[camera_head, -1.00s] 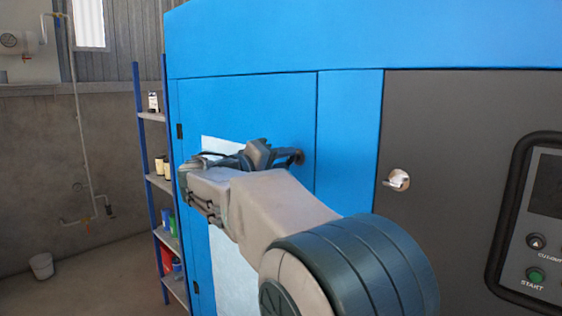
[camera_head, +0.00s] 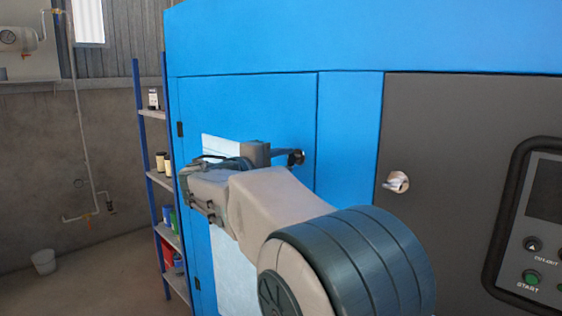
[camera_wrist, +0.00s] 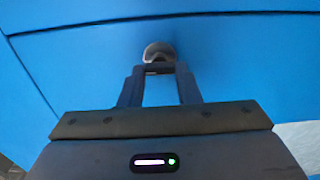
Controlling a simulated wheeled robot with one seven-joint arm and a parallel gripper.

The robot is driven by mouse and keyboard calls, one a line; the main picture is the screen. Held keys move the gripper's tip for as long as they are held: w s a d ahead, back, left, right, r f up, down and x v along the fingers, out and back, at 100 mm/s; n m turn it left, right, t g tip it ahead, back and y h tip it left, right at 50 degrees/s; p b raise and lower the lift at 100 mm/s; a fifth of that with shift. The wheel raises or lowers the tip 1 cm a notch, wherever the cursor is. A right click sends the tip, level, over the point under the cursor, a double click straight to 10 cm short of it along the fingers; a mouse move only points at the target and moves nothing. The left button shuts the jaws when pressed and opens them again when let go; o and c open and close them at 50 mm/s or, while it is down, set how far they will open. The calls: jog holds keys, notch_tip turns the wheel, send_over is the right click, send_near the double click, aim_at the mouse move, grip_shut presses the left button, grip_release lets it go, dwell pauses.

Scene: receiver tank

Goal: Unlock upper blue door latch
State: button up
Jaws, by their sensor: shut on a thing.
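The blue door (camera_head: 240,105) fills the left part of the machine front in the head view. Its upper latch (camera_head: 299,157) sits near the door's right edge. In the wrist view the latch (camera_wrist: 159,50) is a rounded recess with a metallic piece, right at my fingertips. My gripper (camera_head: 285,157) reaches the latch from the left. In the wrist view my gripper (camera_wrist: 160,68) has its fingertips shut on the latch's small part. The fingertips hide most of the gripped part.
A dark grey panel (camera_head: 440,120) to the right carries another latch (camera_head: 397,182) and a control panel (camera_head: 535,230) with a green button. A white sheet (camera_head: 228,260) is on the blue door. A blue-framed shelf (camera_head: 150,150) stands at left.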

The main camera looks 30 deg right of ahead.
jog(key=o, duration=1)
jog(key=shift+d, duration=0.1)
jog(key=v, duration=1.4)
jog(key=shift+d, duration=0.1)
